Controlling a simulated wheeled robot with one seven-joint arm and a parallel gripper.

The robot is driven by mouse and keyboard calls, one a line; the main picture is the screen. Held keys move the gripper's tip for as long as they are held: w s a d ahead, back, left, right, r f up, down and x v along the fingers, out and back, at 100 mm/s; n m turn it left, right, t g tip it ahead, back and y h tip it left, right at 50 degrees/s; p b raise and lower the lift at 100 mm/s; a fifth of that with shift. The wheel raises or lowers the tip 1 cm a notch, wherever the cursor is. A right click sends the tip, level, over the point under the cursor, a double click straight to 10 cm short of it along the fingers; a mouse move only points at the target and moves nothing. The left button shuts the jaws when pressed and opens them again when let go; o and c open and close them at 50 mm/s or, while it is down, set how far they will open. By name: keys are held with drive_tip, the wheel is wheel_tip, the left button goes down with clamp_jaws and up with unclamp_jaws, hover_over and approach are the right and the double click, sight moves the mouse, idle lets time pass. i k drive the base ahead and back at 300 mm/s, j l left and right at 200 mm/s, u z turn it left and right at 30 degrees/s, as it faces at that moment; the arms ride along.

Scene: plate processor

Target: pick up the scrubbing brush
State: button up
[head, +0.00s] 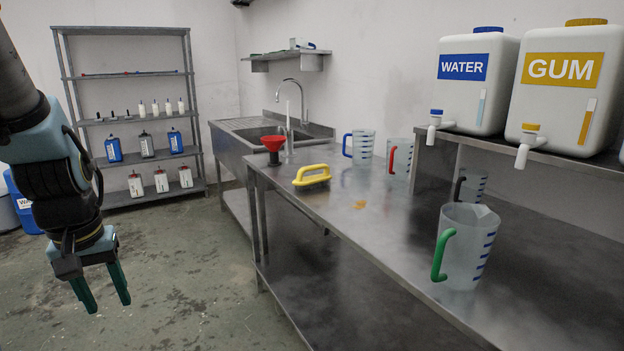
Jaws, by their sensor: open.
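The scrubbing brush (312,175), with a yellow looped handle, lies on the steel table (345,207) near its left front edge. Its underside is hard to make out. My gripper (108,306) hangs at the far left of the view with its green fingers pointing down. It is open and empty, over the floor, well left of the brush and apart from the table.
Measuring jugs with blue (363,147), red (399,158) and green (466,250) handles stand rightward on the table. WATER (477,95) and GUM (568,105) containers stand on a raised shelf. The floor between my gripper and table is clear.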

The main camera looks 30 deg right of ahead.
sight(318, 179)
drive_tip(key=z, duration=1.25)
drive_tip(key=i+l+u, duration=0.1)
drive_tip(key=l, duration=0.25)
drive_tip(key=i+l+u, duration=0.1)
drive_tip(key=l, duration=0.25)
drive_tip(key=u, duration=1.75)
drive_tip(key=i+l, duration=0.05)
